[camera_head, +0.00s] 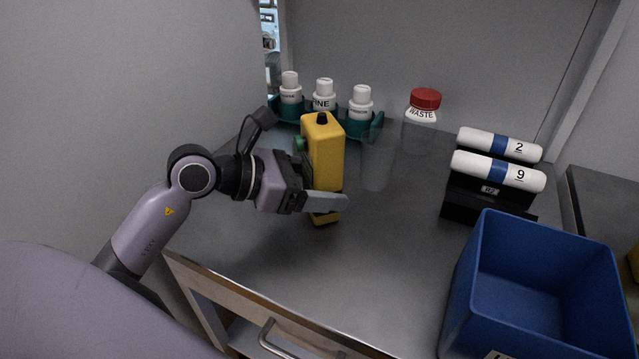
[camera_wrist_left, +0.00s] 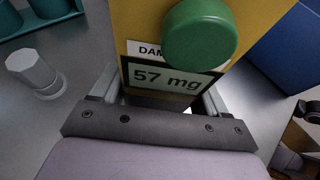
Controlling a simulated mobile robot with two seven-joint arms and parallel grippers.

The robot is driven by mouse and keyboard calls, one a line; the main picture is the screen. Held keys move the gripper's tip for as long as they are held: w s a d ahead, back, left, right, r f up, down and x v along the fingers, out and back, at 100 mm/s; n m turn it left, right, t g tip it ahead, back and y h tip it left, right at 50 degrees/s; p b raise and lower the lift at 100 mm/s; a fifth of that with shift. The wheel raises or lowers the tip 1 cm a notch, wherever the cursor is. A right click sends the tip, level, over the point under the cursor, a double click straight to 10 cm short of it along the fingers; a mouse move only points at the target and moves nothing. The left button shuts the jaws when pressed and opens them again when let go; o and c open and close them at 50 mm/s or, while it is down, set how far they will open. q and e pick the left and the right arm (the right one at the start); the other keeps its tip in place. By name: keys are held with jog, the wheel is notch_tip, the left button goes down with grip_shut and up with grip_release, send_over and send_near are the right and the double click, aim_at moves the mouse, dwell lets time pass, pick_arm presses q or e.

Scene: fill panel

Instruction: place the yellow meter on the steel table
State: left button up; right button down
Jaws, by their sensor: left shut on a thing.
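The yellow meter (camera_head: 323,150) stands roughly upright over the steel table (camera_head: 400,255), with a black knob on top and a green knob on its side. My left gripper (camera_head: 324,197) is shut around its lower part, one finger across the near side. In the left wrist view the meter (camera_wrist_left: 135,25) fills the space between the fingers, with its green knob and a display reading "57 mg". I cannot tell whether its dark base touches the table. My right gripper is not in view.
A teal rack (camera_head: 287,107) with white-capped bottles stands behind. A clear beaker (camera_head: 376,165) is close right of the meter, with a red-capped waste bottle (camera_head: 425,99) beyond. White rolls (camera_head: 497,171) on a black holder and a blue bin (camera_head: 463,290) stand right. The front middle is clear.

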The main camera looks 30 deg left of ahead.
pick_arm(q)
jog(key=shift+f, duration=0.15)
jog(key=o, duration=1.5)
jog(key=b+v, duration=0.1)
jog(key=v, duration=0.9)
jog(key=shift+s+a, duration=0.1)
jog(key=shift+v, duration=0.95)
jog(key=shift+r, duration=0.2)
